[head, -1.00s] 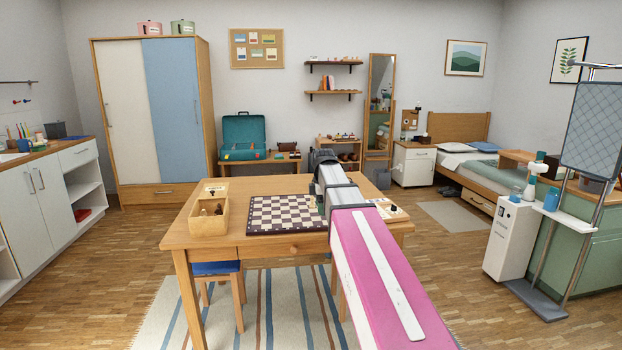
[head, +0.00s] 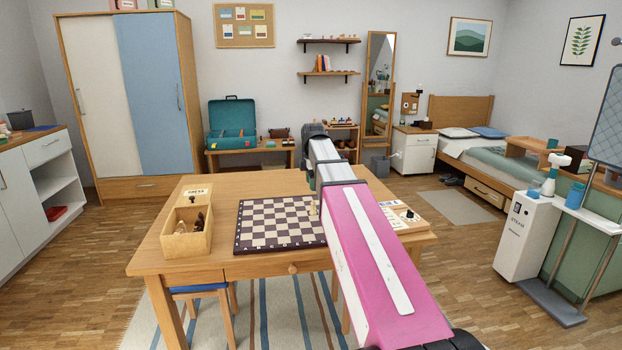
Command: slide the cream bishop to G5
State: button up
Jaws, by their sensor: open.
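The chessboard (head: 243,243), with dark and cream squares, lies on the wooden table in the head view. A small cream piece (head: 313,208) stands near the board's right side, just left of my arm. It is too small to tell whether it is the bishop. My pink and grey arm reaches over the table and covers the board's right edge. My gripper's fingers are hidden behind the arm, so their place relative to the piece does not show. The square G5 cannot be made out; no square labels are readable.
A wooden box (head: 187,245) with dark and light pieces stands left of the board on the table (head: 225,185). A board or tray (head: 402,224) with a small dark item lies right of my arm. Most of the board's visible squares are bare.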

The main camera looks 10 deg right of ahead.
aim_at(313, 206)
dwell(0.3)
notch_tip(313, 206, down, 11)
jog(key=shift+r, duration=0.1)
dwell(0.5)
jog(key=c, duration=1)
jog(key=o, duration=1)
notch_tip(313, 206, up, 11)
jog(key=shift+f, duration=0.1)
